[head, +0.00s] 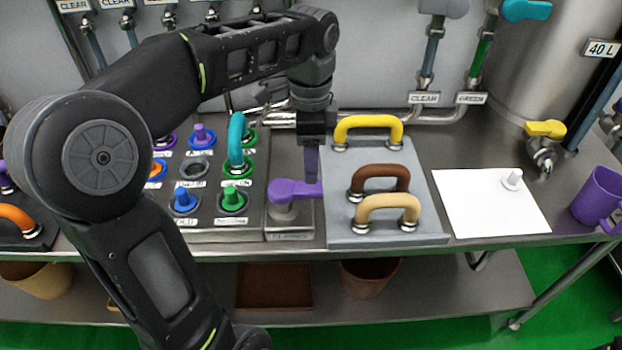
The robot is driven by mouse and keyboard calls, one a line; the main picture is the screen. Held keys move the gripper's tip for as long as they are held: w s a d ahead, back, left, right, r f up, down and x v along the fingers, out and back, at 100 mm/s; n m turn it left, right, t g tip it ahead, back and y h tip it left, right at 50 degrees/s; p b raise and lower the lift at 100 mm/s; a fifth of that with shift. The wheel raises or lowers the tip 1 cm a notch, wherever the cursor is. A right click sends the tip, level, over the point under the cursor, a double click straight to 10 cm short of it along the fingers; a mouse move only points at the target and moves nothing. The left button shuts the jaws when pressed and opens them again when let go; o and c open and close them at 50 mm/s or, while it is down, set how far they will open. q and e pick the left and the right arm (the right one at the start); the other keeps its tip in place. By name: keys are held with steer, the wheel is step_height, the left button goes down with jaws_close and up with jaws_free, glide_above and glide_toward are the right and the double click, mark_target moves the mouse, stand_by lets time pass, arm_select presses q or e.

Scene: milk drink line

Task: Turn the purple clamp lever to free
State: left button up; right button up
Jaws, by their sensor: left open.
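The purple clamp lever (295,190) sits on a grey round post on a small metal plate (290,230) at the front of the counter. Its handle points to the right in the picture. A label below it is too small to read. My left gripper (313,172) points down just above and behind the handle's right end. It is open, with nothing seen held. I cannot tell whether the fingers touch the handle or straddle it. My right gripper is not in view.
Close on the right is a grey plate (342,225) with yellow, brown and tan handles. A white sheet (480,215) and purple mug (597,198) lie farther right.

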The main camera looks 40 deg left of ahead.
mark_target(310, 186)
arm_select(q)
step_height(310, 186, down, 7)
steer(key=shift+r, duration=0.1)
steer(key=shift+c, duration=0.5)
jaws_close()
stand_by(1.1)
